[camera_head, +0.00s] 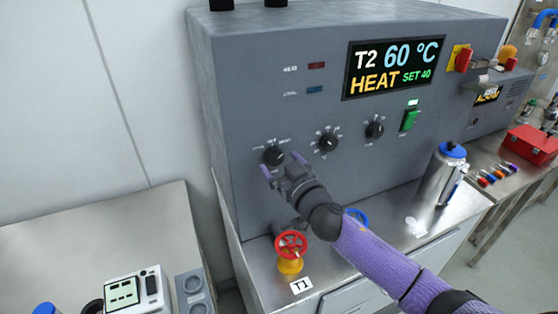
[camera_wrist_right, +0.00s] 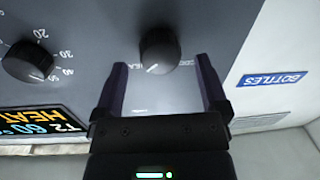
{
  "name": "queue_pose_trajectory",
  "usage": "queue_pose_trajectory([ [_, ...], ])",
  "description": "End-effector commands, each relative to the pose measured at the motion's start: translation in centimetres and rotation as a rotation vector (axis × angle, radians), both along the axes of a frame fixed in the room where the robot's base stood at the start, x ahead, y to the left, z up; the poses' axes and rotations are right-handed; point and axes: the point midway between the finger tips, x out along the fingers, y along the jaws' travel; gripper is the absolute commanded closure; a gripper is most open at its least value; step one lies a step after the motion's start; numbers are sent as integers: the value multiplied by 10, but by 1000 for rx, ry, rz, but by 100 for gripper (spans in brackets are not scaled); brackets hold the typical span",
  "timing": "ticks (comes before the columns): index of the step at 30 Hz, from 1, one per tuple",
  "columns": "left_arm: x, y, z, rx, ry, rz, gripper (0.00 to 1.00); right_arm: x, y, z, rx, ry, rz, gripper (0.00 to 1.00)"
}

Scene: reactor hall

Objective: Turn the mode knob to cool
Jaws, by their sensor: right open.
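The mode knob (camera_head: 274,156) is a round black knob at the left of a row of knobs on the grey panel. It also shows in the right wrist view (camera_wrist_right: 160,46), where its white mark points to the lower left. My right gripper (camera_head: 284,165) is open in front of the knob. In the right wrist view my right gripper (camera_wrist_right: 162,68) has a finger on either side of the knob, with clear gaps. The display (camera_head: 394,67) reads T2 60 °C, HEAT, SET 40. The small lettering around the knob is hard to read. My left gripper is not in view.
Two more black knobs (camera_head: 327,142) (camera_head: 374,129) and a green switch (camera_head: 409,120) sit to the right. A red valve wheel (camera_head: 290,245) stands below my right gripper. A silver flask (camera_head: 443,175) stands at the right on the ledge.

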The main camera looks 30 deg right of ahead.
Motion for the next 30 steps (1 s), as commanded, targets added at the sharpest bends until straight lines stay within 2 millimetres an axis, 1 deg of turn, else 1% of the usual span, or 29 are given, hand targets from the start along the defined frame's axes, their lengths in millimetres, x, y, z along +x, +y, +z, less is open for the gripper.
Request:
queue_pose_trajectory([
  [1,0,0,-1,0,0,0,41,6,0,0,0,-1,-2,6],
  [4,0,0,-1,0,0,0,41,13,0,0,0,1,-1,6],
  [12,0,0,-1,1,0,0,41,15,0,0,1,1,0,6],
  [13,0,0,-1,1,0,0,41,15,0,0,1,1,0,10],
  [14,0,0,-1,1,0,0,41,15,0,0,0,1,0,17],
  [15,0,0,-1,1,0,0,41,15,0,0,0,1,0,25],
  [17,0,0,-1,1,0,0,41,15,0,0,0,1,0,38],
  [18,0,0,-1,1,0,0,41,15,0,0,0,1,0,46],
  [20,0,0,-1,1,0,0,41,15,0,0,0,1,0,59],
  [21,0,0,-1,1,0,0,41,15,0,0,0,1,0,68],
  [23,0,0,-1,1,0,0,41,15,0,-1,0,2,0,80],
  [24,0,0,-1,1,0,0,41,15,0,-1,0,2,0,89],
  [25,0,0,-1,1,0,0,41,15,0,-1,0,2,0,95],
  [26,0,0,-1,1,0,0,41,15,0,-1,0,2,0,100],
  [30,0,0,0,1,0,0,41,15,0,0,-6,2,0,100],
])
